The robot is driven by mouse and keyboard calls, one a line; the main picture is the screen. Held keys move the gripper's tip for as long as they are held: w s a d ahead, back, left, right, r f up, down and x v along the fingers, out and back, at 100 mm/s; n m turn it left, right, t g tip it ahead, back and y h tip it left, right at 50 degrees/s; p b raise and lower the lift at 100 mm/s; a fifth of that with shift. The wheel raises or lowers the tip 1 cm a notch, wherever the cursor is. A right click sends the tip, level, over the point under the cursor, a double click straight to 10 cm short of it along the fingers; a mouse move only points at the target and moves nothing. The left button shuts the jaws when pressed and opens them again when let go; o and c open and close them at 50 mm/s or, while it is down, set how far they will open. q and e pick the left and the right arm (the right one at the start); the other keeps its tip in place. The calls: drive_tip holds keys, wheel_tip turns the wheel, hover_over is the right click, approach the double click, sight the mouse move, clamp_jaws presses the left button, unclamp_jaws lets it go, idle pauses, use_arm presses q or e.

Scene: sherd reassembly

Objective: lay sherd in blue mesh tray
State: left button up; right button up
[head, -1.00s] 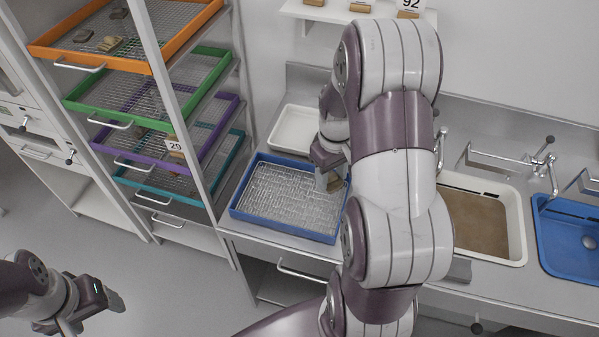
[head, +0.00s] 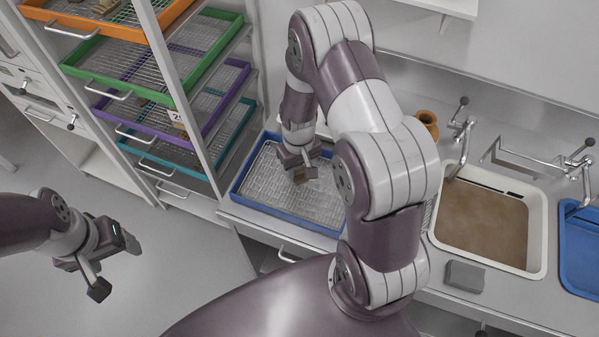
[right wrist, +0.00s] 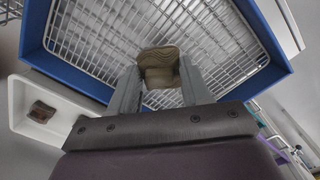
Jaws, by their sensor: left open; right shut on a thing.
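The blue mesh tray (head: 275,219) stands on the counter, its wire mesh floor bare in the head view. It also fills the top of the right wrist view (right wrist: 85,82). My right gripper (head: 303,174) is over the tray. In the right wrist view its two fingers (right wrist: 158,85) are shut on a brown sherd (right wrist: 158,58), with the mesh beyond it. I cannot tell how far the sherd is above the mesh. My left gripper (head: 118,268) is open and empty over the floor at the left, away from the tray.
A rack with orange, green (head: 150,65), purple and teal trays stands left of the blue tray. A white basin of brown water (head: 483,228), a grey block (head: 464,276), an orange-brown pot (head: 428,122) and a blue basin (head: 582,240) are to the right. A white tray (right wrist: 22,105) holds a brown piece.

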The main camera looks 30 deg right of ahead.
sight(299, 171)
drive_tip(key=f, duration=0.2)
drive_tip(key=shift+s+a+f+p, duration=0.15)
drive_tip(key=shift+s+f+p, duration=0.15)
drive_tip(key=shift+f, duration=0.1)
drive_tip(key=shift+w+f, duration=0.2)
drive_tip(key=shift+f, duration=0.2)
drive_tip(key=o, duration=1.1)
drive_tip(key=shift+f, duration=0.1)
drive_tip(key=shift+r, duration=0.65)
wheel_tip(299, 171, up, 12)
drive_tip(key=b, duration=0.2)
drive_tip(key=shift+t, duration=0.8)
drive_tip(key=s+a+r, duration=0.1)
drive_tip(key=s+r, duration=0.1)
drive_tip(key=s, duration=0.1)
drive_tip(key=s+a+r, duration=0.2)
drive_tip(key=s, duration=0.1)
drive_tip(key=s+a+r, duration=0.1)
drive_tip(key=s+a, duration=0.1)
drive_tip(key=s, duration=0.1)
drive_tip(key=shift+r, duration=0.4)
